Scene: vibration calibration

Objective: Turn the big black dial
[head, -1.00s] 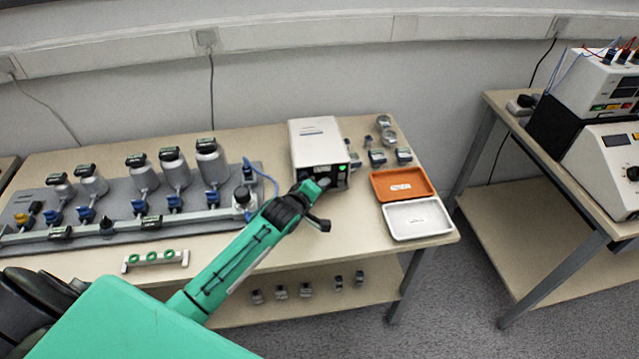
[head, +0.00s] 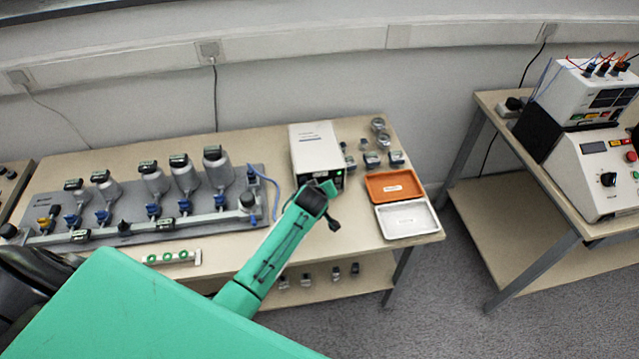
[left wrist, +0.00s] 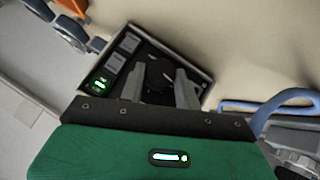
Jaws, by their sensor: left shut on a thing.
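The white box (head: 316,146) stands on the bench with its dark front panel facing me. In the left wrist view that dark panel (left wrist: 188,68) carries the big black dial (left wrist: 158,74), a green-lit display and grey squares. My left gripper (left wrist: 160,86) has one grey finger on each side of the dial and is shut on it. The fingers hide part of the dial. In the head view my left arm covers most of the panel and the dial is hidden. My right gripper is in neither view.
An orange tray (head: 393,184) and a white tray (head: 407,219) lie right of the box. A grey rig with several metal canisters (head: 186,178) and a blue cable fills the left. Another instrument with a black knob (head: 608,179) stands on the right table.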

